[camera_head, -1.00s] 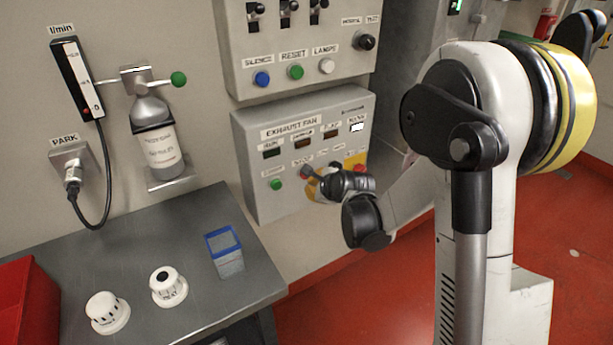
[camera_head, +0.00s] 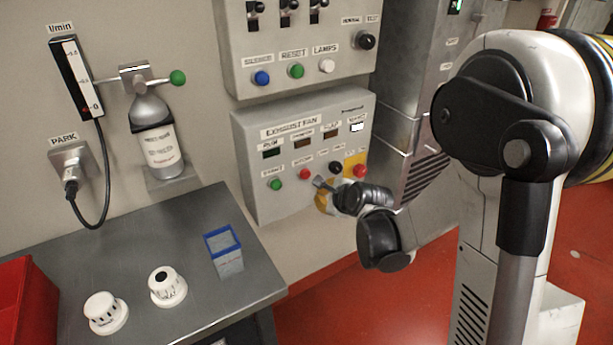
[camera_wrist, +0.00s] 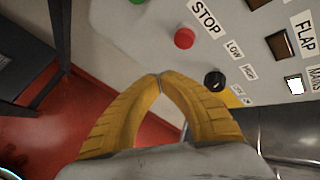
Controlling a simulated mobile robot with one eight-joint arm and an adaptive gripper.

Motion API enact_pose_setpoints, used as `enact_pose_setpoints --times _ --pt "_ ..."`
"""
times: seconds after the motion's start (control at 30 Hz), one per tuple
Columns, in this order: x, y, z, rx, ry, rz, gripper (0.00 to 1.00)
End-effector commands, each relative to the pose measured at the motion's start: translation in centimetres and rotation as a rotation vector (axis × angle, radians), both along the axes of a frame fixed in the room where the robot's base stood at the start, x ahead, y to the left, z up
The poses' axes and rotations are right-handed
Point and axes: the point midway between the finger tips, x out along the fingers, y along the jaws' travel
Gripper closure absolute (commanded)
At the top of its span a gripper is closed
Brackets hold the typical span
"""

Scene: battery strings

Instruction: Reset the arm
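My gripper (camera_head: 318,184) is in front of the lower edge of the exhaust fan panel (camera_head: 250,150), just below its red stop button (camera_head: 305,174). In the wrist view its two yellow fingers (camera_wrist: 159,77) meet at the tips, with nothing visible between them. The red stop button (camera_wrist: 184,38) and the black knob (camera_wrist: 214,80) lie beyond the fingertips in that view, apart from them. My arm reaches in from the right side of the head view.
A grey bench (camera_head: 200,312) at lower left carries two white capped containers (camera_head: 105,312) and a blue-rimmed clear box (camera_head: 228,262). A red bin (camera_head: 28,305) is at the far left. An upper panel (camera_head: 300,80) hangs above the fan panel. Red floor is open below.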

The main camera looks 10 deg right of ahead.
Motion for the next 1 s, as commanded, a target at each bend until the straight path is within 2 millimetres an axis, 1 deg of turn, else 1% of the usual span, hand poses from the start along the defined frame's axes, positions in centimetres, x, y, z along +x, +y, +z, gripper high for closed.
enact_pose_setpoints --times 0.4,0.47,0.57,0.67,0.7,0.77,0.8,0.87,0.9,0.97,1.0 --pt "-0.1 0.0 0.1 -0.006 0.000 0.004 1.00" --pt "-0.3 0.1 0.5 -0.030 0.000 0.022 1.00" --pt "-1.6 0.4 2.1 -0.129 0.004 0.096 1.00" --pt "-4.1 0.9 4.5 -0.302 0.008 0.229 1.00" --pt "-5.4 1.0 5.5 -0.383 0.010 0.292 1.00" --pt "-7.5 1.2 6.9 -0.506 0.016 0.394 1.00" --pt "-8.9 1.3 7.7 -0.586 0.018 0.461 1.00" --pt "-11.1 1.4 8.7 -0.704 0.023 0.567 1.00" --pt "-12.6 1.4 9.3 -0.783 0.025 0.638 1.00" --pt "-14.9 1.4 10.0 -0.898 0.030 0.745 1.00" --pt "-16.5 1.4 10.4 -0.971 0.032 0.818 1.00"
